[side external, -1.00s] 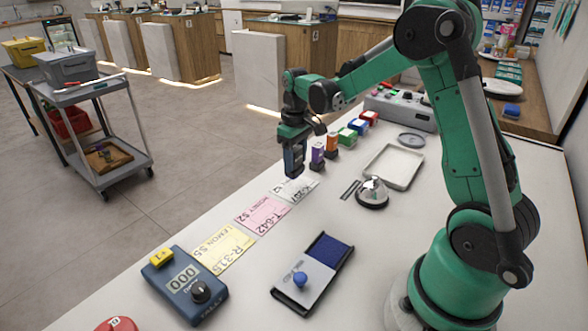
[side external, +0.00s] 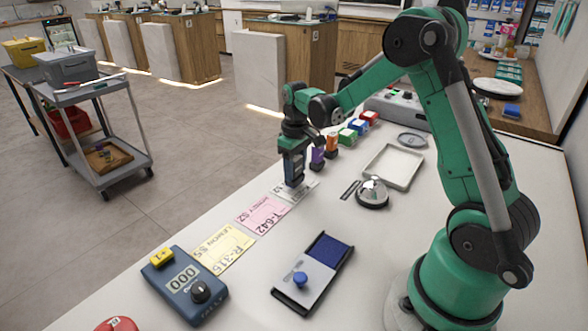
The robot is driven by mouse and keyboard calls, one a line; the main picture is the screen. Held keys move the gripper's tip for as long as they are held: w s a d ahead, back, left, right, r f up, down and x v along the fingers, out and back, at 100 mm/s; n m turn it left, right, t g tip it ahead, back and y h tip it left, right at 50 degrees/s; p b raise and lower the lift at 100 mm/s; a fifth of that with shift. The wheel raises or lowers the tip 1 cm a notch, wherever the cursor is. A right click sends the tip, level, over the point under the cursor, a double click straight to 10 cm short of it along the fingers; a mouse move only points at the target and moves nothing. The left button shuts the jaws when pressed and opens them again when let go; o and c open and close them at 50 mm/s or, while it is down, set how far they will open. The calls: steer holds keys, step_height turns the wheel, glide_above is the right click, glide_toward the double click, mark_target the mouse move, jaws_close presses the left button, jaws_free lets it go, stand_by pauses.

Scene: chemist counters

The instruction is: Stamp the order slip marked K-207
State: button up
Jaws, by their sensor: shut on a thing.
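The pale whitish slip (side external: 303,189) lies at the far end of the slip row, partly covered by my gripper; its marking is hard to read now. My gripper (side external: 294,182) points down over this slip, shut on a dark, narrow thing that looks like a stamp, mostly hidden by the fingers. Its lower end is at or just above the paper; I cannot tell if it touches. The pink slip T-642 (side external: 262,213) and the yellow slip R-315 (side external: 224,247) lie nearer. The ink pad (side external: 330,252) is open, its blue surface bare.
A blue counter device (side external: 185,287) stands at the front left. A silver bell (side external: 372,192) and a white tray (side external: 392,168) are right of my gripper. Purple (side external: 317,157) and orange (side external: 331,144) items stand close behind it. The counter between slips and ink pad is clear.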

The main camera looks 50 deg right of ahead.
steer(key=shift+f, duration=0.55)
stand_by(0.4)
steer(key=shift+r, duration=0.1)
stand_by(0.4)
steer(key=shift+r, duration=3.45)
